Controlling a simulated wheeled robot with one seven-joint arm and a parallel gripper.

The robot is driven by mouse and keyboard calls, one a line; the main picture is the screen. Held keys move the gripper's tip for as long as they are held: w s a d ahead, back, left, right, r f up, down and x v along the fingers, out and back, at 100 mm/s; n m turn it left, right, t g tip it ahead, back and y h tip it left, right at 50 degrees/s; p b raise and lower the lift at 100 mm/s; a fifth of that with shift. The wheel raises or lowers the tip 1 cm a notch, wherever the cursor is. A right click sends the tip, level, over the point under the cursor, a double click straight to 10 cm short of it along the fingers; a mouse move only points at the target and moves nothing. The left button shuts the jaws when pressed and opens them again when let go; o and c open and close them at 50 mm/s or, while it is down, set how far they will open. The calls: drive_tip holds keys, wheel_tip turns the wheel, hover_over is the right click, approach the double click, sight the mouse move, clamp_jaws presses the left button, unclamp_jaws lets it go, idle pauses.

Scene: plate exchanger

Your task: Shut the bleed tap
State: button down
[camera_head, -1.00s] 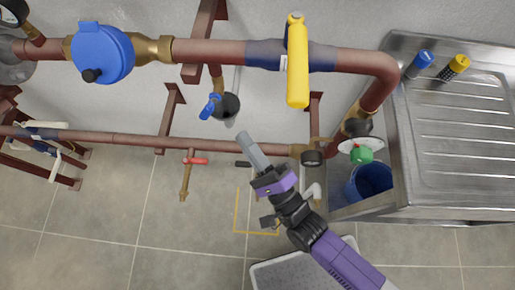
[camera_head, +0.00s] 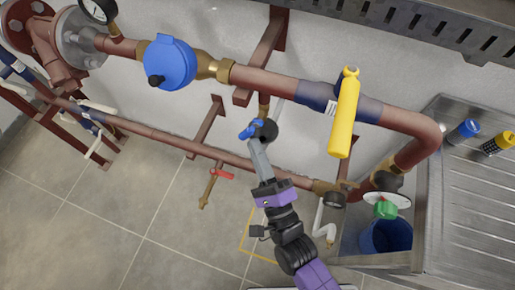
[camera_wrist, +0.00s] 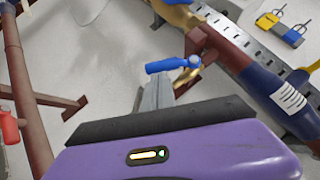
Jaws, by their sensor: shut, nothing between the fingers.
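A small tap with a blue lever (camera_head: 250,129) hangs on a short branch under the large red-brown pipe. In the wrist view its blue lever (camera_wrist: 172,65) lies crosswise, with its brass body (camera_wrist: 189,77) partly behind my fingers. I take this as the bleed tap; no label is readable. My gripper (camera_head: 258,146) is shut and empty, its grey fingertips just below the lever. In the wrist view my gripper's fingertips (camera_wrist: 160,80) reach up to just under the lever. I cannot tell whether they touch it.
A red-handled tap (camera_head: 221,174) sits on the lower thin pipe. A yellow cylinder (camera_head: 345,115) hangs in front of the large pipe (camera_head: 270,83). A blue cap (camera_head: 170,63) is to the left. A metal sink (camera_head: 470,200) and blue bucket (camera_head: 388,237) stand right.

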sight(240, 139)
drive_tip(key=shift+w+a+f+m+t+b, duration=0.2)
drive_tip(key=shift+m+t+b, duration=0.3)
drive_tip(key=shift+b, duration=0.75)
drive_tip(key=a+m+t+h+b, duration=0.1)
drive_tip(key=m+b, duration=0.1)
drive_tip(key=b, duration=0.2)
drive_tip(key=a+m+t+h+b, duration=0.1)
drive_tip(key=m+h+b, duration=0.1)
drive_tip(key=m+b, duration=0.1)
drive_tip(key=w+a+m+t+h+b, duration=0.1)
drive_tip(key=m+t+b, duration=0.1)
drive_tip(key=b, duration=0.4)
drive_tip(key=shift+a+r+m+h, duration=0.1)
drive_tip(key=shift+m+h, duration=0.2)
drive_tip(key=shift+m, duration=0.2)
drive_tip(key=shift+w+a+r+m+t+h+b, duration=0.15)
drive_tip(key=shift+a+r+m+h+b, duration=0.35)
drive_tip(key=shift+m+h+b, duration=1.1)
drive_tip(key=shift+w+a+r+m+t+h+b, duration=0.15)
drive_tip(key=shift+a+r+m+h+b, duration=0.35)
drive_tip(key=shift+m+h+b, duration=1.1)
drive_tip(key=shift+w+a+r+m+t+h+b, duration=0.25)
drive_tip(key=shift+r+m+h+b, duration=0.4)
drive_tip(key=shift+m+h+b, duration=0.9)
drive_tip(key=shift+a+r+m, duration=0.1)
drive_tip(key=shift+r+m, duration=0.05)
drive_tip(key=shift+m, duration=0.2)
